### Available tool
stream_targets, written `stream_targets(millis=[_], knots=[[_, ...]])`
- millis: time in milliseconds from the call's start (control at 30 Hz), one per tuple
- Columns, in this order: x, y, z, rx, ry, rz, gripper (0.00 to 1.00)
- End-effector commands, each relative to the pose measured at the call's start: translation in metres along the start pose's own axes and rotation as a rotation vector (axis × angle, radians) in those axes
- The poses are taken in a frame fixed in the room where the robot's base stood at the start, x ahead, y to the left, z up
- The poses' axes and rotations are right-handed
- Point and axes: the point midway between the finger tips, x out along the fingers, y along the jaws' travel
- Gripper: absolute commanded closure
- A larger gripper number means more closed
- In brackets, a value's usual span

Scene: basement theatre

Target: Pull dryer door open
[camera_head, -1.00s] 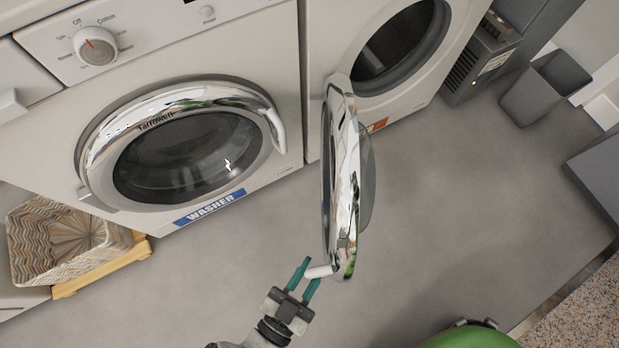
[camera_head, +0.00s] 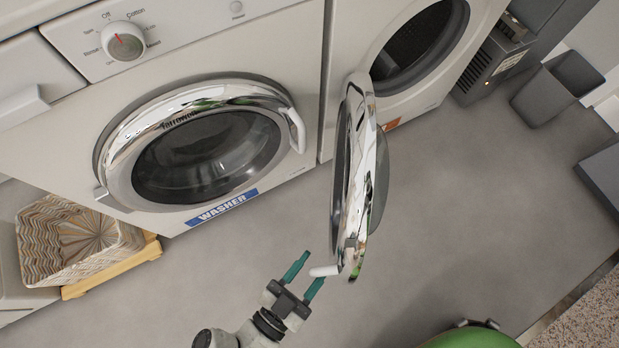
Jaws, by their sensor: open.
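The dryer (camera_head: 455,75) stands right of the washer, its round dark drum opening uncovered. Its chrome-rimmed door (camera_head: 361,170) is swung wide out from the front and seen nearly edge-on. A white handle (camera_head: 325,271) sticks out at the door's lower outer edge. My gripper (camera_head: 307,272) is open, with its two teal fingertips apart. The handle's tip shows near the right finger; whether it touches, I cannot tell. The gripper grips nothing.
The washer (camera_head: 75,130), with its round door (camera_head: 200,150) shut, stands at left. A patterned basket (camera_head: 75,240) sits on a wooden base (camera_head: 112,270) at lower left. A grey bin (camera_head: 555,88) and a dark box (camera_head: 487,65) are at upper right. Grey floor (camera_head: 480,200) right of the door is clear.

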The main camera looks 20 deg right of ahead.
Motion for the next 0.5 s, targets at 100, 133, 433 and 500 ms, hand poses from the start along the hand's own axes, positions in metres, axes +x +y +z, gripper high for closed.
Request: stream_targets(millis=[100,133,433,500], knots=[[0.000,0.000,0.000,-0.001,0.000,0.000,0.58],[0.000,0.000,0.000,-0.001,-0.001,0.000,0.58],[-0.020,-0.001,0.000,-0.001,-0.004,-0.002,0.58],[-0.033,0.000,0.001,-0.001,-0.004,-0.003,0.58]])
